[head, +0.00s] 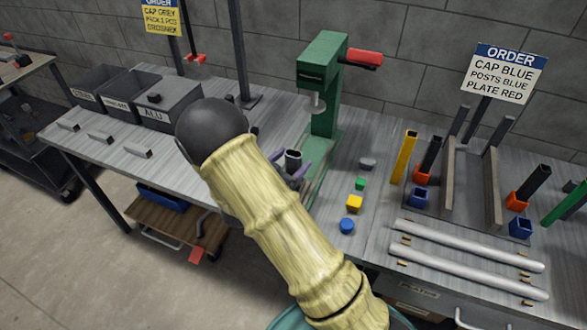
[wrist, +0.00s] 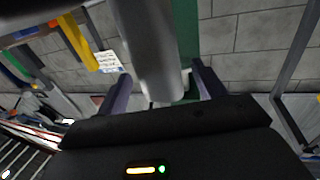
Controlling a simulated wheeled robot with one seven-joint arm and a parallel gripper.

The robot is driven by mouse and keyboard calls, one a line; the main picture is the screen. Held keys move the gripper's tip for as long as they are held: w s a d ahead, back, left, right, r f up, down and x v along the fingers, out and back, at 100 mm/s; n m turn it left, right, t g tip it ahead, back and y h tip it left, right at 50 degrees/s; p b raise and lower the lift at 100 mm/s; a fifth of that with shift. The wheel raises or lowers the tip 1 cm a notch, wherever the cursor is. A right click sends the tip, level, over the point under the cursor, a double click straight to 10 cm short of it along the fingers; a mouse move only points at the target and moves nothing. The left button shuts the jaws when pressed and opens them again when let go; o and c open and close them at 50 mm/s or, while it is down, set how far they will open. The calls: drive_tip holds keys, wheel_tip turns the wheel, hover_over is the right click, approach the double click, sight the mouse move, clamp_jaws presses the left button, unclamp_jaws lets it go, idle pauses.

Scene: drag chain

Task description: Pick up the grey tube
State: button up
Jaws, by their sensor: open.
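A grey tube (head: 293,160) stands upright by the base of the green press, mostly hidden behind my arm, with its open top showing. My gripper (head: 289,174) is there too, its purple fingers partly visible around the tube. In the wrist view, a large grey cylinder (wrist: 150,45), seemingly this tube, lies between the two fingers of my gripper (wrist: 163,85). The fingers are open, with a visible gap on the right side; on the left I cannot tell whether they touch.
The green press (head: 322,90) with a red handle rises just behind. Small coloured caps, including a yellow one (head: 354,203), lie to the right. Two long pale rods (head: 470,246) lie front right, before coloured posts. Dark bins (head: 130,88) stand at the left.

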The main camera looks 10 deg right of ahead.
drive_tip(key=shift+w+d, duration=0.35)
drive_tip(key=shift+d, duration=0.05)
drive_tip(key=shift+c, duration=0.3)
drive_tip(key=c, duration=1.1)
